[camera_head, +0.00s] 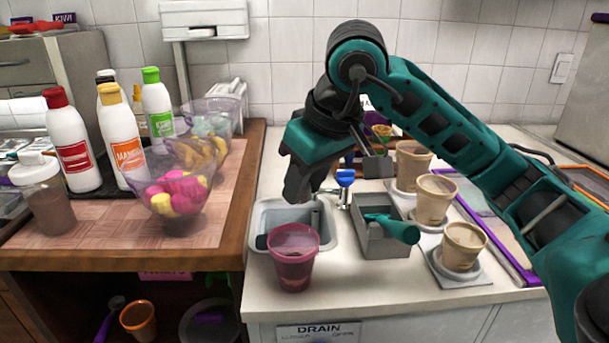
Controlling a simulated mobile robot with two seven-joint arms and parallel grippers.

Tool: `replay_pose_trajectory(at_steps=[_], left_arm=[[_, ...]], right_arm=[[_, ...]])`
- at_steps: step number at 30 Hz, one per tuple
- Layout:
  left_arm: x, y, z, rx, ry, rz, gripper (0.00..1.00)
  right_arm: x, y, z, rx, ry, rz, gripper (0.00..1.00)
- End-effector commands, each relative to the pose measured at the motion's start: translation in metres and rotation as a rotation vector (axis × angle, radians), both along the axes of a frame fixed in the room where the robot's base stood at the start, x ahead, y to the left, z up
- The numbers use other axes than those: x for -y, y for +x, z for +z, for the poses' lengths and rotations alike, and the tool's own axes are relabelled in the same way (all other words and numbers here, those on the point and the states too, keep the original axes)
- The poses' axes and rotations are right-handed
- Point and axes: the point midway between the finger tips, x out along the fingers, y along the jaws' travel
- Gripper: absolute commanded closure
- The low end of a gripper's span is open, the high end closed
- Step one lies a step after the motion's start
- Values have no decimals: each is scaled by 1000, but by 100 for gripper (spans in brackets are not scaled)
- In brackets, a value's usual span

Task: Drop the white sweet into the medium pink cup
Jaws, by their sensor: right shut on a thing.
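A translucent pink cup (293,272) stands upright at the front of the white counter, in front of the small sink. It is the only pink cup I see. My right gripper (298,190) points down above and behind the cup's rim, apart from it. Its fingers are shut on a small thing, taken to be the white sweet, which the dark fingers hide. No white sweet shows elsewhere. My left gripper is not in view.
A sink (265,213) with a blue-handled tap (344,178) lies behind the cup. A grey bin (384,240) with a teal scoop and several beige cups (463,246) stand to the right. Clear bowls of sweets (172,190) and bottles stand on the wooden counter at left.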

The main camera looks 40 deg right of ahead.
Motion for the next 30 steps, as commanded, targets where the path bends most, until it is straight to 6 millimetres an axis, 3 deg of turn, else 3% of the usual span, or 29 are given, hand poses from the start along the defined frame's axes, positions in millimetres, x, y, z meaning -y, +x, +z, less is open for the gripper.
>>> replay_pose_trajectory(at_steps=[1,4,13,14,23,30], left_arm=[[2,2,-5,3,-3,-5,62],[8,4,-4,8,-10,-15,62],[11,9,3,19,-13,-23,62],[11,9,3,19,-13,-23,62],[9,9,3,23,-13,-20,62],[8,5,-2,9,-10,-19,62]], right_arm=[[0,0,-11,0,0,0,85],[0,0,-18,0,0,0,85],[0,0,-19,0,0,0,85],[0,0,-19,0,0,0,67],[0,0,-19,0,0,0,38],[0,0,-18,0,0,0,38]])
